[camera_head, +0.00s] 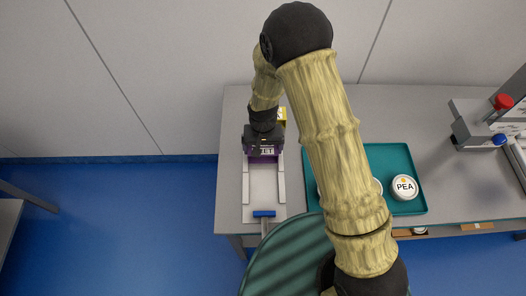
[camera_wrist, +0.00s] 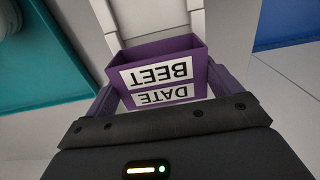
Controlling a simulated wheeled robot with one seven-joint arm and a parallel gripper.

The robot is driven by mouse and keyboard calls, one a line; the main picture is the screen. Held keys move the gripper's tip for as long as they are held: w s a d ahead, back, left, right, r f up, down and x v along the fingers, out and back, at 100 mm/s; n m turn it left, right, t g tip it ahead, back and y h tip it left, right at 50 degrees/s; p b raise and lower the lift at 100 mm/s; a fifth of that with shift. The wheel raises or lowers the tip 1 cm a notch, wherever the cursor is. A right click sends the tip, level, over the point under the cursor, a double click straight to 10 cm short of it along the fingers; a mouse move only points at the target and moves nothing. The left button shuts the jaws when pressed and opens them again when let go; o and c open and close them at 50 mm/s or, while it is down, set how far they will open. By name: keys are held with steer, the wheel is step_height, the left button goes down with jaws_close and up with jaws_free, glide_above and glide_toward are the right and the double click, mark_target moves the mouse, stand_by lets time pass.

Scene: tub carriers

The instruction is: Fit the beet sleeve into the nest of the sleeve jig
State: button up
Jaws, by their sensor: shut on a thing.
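The beet sleeve (camera_wrist: 197,50) is a purple open box with a white label reading BEET and DATE, upside down in the wrist view. My gripper (camera_wrist: 168,92) is shut on it, one finger on each side. In the head view the purple sleeve (camera_head: 263,157) shows just below my gripper (camera_head: 262,145). The sleeve jig (camera_head: 246,185) has two pale parallel rails and a blue block (camera_head: 264,213) at its near end. The sleeve is at the far end of the rails. I cannot tell whether it is seated or held above; my gripper hides the area behind it.
A teal tray (camera_head: 408,165) stands to the right, with a round white PEA tub (camera_head: 404,187) and others partly hidden by my arm. A device with a red knob (camera_head: 503,101) stands at far right.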

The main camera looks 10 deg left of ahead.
mark_target(263, 153)
steer(key=shift+f+p, duration=0.4)
steer(key=shift+f, duration=1.25)
steer(key=shift+f, duration=0.2)
steer(key=o, duration=0.8)
steer(key=shift+c, duration=0.2)
steer(key=shift+r, duration=0.1)
step_height(263, 153, up, 12)
steer(key=b, duration=0.3)
steer(key=shift+r, duration=0.1)
